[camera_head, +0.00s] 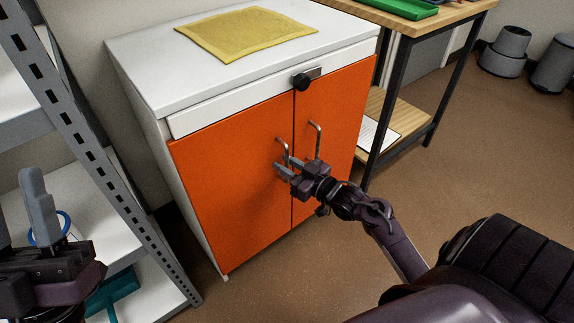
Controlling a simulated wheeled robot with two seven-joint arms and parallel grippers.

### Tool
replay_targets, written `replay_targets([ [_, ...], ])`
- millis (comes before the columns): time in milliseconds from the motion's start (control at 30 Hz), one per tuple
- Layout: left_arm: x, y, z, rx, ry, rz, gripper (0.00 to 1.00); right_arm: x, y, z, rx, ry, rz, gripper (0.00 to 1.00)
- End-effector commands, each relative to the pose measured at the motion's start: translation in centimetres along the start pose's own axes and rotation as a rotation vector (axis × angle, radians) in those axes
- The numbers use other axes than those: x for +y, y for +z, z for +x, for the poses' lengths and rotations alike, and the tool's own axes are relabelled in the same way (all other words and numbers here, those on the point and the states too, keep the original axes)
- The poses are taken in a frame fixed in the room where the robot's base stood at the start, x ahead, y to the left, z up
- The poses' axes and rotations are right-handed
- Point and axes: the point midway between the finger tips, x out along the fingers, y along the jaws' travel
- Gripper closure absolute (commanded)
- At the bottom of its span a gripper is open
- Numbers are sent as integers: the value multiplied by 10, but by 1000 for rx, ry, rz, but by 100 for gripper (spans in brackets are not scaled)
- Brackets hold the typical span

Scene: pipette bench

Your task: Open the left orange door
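The left orange door (230,170) is the left front panel of a white-topped cabinet and looks closed, flush with the right orange door (338,110). Its metal bar handle (283,146) is near the seam between the doors. My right gripper (284,170) is at the lower part of this handle, its grey fingers close around or beside it. The fingers overlap the handle's lower end, so I cannot tell whether they grip it. My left gripper (22,215) is at the far left edge, with its fingers apart and nothing seen between them.
A yellow cloth (245,33) lies on the cabinet top. A grey metal shelf (88,150) stands close at left. A wooden bench (430,22) stands at right. The brown floor (300,270) before the cabinet is clear.

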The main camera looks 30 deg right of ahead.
Motion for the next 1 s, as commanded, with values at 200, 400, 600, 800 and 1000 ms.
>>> replay_targets([
  [200,0,0,0,1,0,0,64,0,0,0,0,0,0,77],
  [400,0,0,0,0,0,1,64,0,0,0,0,0,0,100],
  [600,0,0,0,1,-1,1,64,0,0,0,1,0,0,100],
  [800,0,1,1,-11,0,1,64,0,0,-1,1,2,1,100],
  [1000,0,36,-8,-182,-6,-8,64,0,-1,-5,0,18,3,100],
])
